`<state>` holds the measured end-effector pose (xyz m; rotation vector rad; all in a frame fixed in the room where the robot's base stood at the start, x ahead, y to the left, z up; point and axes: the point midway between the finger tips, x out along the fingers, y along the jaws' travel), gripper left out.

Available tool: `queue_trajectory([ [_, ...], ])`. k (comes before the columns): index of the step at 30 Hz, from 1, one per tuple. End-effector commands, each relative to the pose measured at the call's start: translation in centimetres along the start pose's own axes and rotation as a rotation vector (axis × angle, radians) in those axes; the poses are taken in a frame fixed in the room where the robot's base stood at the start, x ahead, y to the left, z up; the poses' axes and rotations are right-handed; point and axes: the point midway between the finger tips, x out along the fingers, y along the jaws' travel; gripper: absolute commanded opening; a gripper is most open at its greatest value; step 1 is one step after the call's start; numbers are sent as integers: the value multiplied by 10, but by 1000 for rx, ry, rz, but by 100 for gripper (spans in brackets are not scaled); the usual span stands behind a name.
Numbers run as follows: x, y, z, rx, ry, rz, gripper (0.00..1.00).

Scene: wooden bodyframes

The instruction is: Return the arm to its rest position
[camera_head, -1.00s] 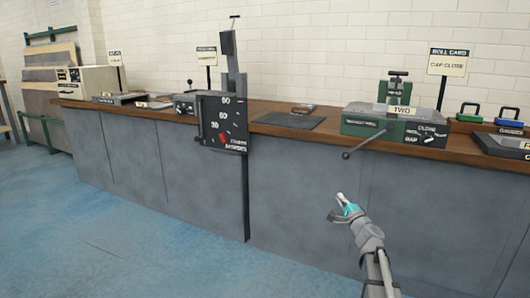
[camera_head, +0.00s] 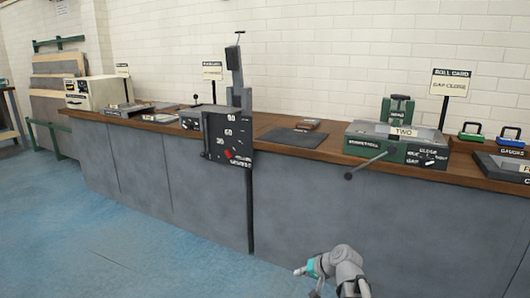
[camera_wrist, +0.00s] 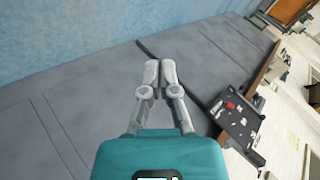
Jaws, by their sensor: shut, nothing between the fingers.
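My gripper (camera_head: 303,270) is low in the head view, in front of the grey bench front and below the worktop. In the wrist view the two grey fingers (camera_wrist: 160,72) are close together at their tips, with nothing held. The teal gripper body (camera_wrist: 160,158) fills the bottom of that view. The gripper appears apart from the bench. My arm is folded low at the bottom edge of the head view.
A long bench with a wooden top (camera_head: 350,163) runs across. A black dial panel (camera_head: 228,142) hangs on its front. A green machine (camera_head: 395,140) has a lever (camera_head: 365,166) jutting forward. Blue floor (camera_head: 130,225) is clear at left.

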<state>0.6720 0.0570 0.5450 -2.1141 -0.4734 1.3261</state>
Motion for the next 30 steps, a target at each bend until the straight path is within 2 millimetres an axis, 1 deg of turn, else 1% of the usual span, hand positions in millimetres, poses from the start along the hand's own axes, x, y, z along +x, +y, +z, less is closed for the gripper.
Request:
queue_trajectory([
  [1,-6,-1,12,-22,-40,48,0],
  [6,-20,14,48,-90,-175,232,0],
  [9,-32,24,66,-119,-245,340,0],
  [12,-43,32,78,-137,-298,428,0],
  [18,-62,42,95,-160,-370,560,0],
  [26,-88,52,109,-173,-437,701,0],
  [30,-95,42,102,-172,-433,693,0],
])
